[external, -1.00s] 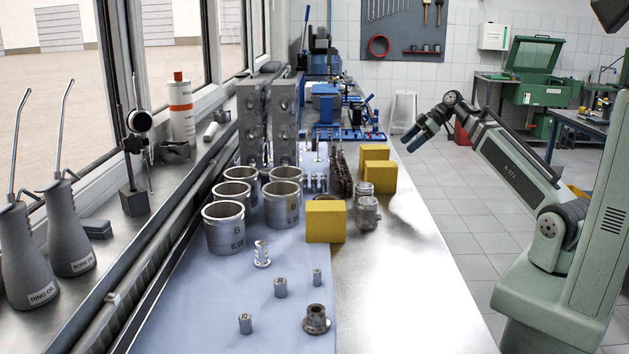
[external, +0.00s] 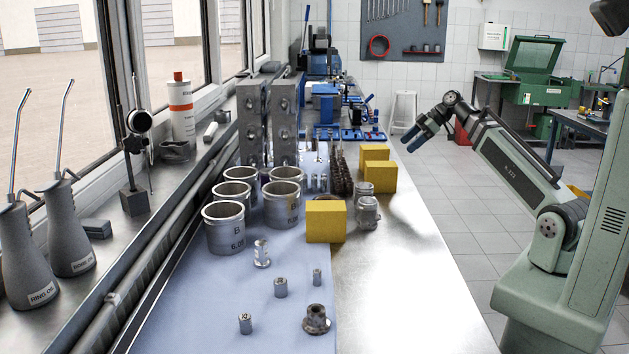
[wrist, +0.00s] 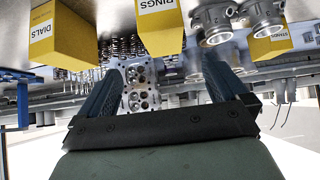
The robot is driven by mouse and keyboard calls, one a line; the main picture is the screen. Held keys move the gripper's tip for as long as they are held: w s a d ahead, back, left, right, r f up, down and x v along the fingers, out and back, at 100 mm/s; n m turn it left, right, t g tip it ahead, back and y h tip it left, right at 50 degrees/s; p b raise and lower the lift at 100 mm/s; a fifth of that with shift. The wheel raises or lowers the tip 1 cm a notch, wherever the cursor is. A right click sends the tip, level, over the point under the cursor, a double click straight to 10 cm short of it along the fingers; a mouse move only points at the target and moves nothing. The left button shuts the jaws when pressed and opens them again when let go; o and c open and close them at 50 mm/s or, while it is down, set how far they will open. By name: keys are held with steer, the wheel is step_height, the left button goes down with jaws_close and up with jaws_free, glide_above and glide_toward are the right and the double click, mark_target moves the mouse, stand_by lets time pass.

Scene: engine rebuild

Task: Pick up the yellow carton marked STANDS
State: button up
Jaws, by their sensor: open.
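Three yellow cartons stand on the bench. The carton marked STANDS (wrist: 272,42) is at the upper right of the wrist view, partly behind metal pistons. By its place beside the pistons, it matches the front carton (external: 325,221) in the external view, where no label can be read. My gripper (external: 410,144) is open and empty, raised over the bench's right edge, well apart from the cartons. Its fingers show in the wrist view (wrist: 162,70) with nothing between them.
Cartons marked RINGS (wrist: 160,22) and DIALS (wrist: 62,32) stand farther back. Pistons (external: 367,212) stand close to the front carton's right. Grey cylinder liners (external: 225,228) stand to its left. Small metal parts (external: 316,319) lie in front. The bench's right front is clear.

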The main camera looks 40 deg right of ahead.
stand_by(0.3)
steer(key=s+a+r+n+g, duration=0.1)
steer(key=s+a+n+g, duration=0.2)
steer(key=a, duration=1.3)
steer(key=s+a+r+n, duration=0.1)
steer(key=s+a+n, duration=0.25)
steer(key=a, duration=1.15)
steer(key=s+a+r+n+g, duration=0.1)
steer(key=s+a+n+g, duration=0.3)
steer(key=a, duration=1.2)
steer(key=m+t+h, duration=0.3)
steer(key=m+t, duration=0.1)
steer(key=m, duration=0.6)
glide_toward(327, 205)
steer(key=shift+a+x, duration=0.15)
steer(key=shift+x, duration=1.7)
steer(key=shift+a+x, duration=0.15)
steer(key=shift+x, duration=1.65)
steer(key=shift+d+x, duration=0.1)
steer(key=shift+x, duration=1.15)
steer(key=shift+d+x, duration=0.15)
steer(key=shift+x, duration=1.1)
steer(key=shift+f, duration=0.35)
